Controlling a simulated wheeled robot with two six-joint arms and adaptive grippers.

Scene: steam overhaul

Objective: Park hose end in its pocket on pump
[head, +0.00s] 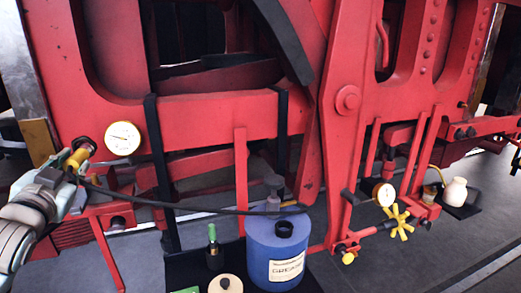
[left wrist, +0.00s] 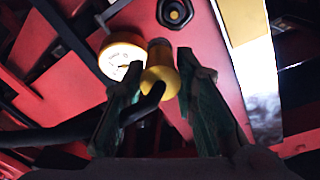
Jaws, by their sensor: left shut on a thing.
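My left gripper (head: 76,163) is at the far left of the head view, in front of the red frame. It is shut on the yellow hose end (head: 77,158), whose dark tip points up and right. In the left wrist view the yellow hose end (left wrist: 160,75) shows between the fingers (left wrist: 158,100); I cannot tell whether its tip touches the frame. The black hose (head: 170,206) runs across to the blue grease pump (head: 262,258). The pump has a grey head and a black ring-shaped pocket (head: 284,229) on top, which looks empty. My right gripper is not in view.
A round gauge (head: 123,138) is just right of the left gripper. A green-topped bottle (head: 213,248) and a cream round container (head: 226,284) stand beside the pump. A second gauge (head: 384,194) and yellow handwheel (head: 400,222) are at right. Floor is clear at lower right.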

